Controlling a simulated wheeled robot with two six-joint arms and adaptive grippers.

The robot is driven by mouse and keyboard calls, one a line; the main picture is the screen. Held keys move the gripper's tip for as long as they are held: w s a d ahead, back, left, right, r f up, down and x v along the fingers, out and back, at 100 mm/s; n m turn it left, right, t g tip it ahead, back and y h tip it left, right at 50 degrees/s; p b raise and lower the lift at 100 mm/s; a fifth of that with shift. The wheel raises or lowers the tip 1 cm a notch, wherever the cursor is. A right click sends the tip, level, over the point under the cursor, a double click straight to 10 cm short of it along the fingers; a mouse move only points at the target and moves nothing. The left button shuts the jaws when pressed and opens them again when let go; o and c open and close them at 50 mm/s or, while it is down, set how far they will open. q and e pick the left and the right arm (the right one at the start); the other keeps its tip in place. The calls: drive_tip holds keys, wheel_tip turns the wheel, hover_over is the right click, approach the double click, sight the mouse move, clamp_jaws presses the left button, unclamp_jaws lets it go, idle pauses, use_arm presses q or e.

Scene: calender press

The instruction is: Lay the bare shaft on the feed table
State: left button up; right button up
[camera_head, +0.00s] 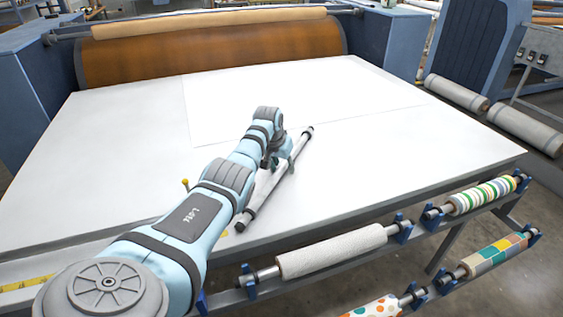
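The bare shaft (265,192) is a thin light-grey bar with dark ends. It slants over the near middle part of the white feed table (120,150), its near end close to the table's front edge. I cannot tell whether it rests on the table or is slightly above it. My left gripper (284,162) is at the shaft's middle, with its fingers around or right beside it. The fingers are small and partly hidden, so I cannot tell whether they grip it. My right gripper is out of view.
A white sheet (310,95) lies on the table before the brown calender roll (210,52). Along the front edge, blue brackets hold a white roll (330,251), a striped roll (485,195) and other patterned rolls (492,257). A small yellow-topped knob (185,183) stands left of my arm.

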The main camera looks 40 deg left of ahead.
sight(283, 165)
use_arm(q)
drive_tip(key=shift+r, duration=0.4)
drive_tip(key=p+v, duration=0.2)
drive_tip(key=v, duration=0.1)
drive_tip(key=shift+a+r, duration=0.1)
drive_tip(key=shift+r, duration=0.05)
drive_tip(key=v, duration=0.8)
drive_tip(key=shift+p, duration=0.3)
drive_tip(key=shift+s, duration=0.1)
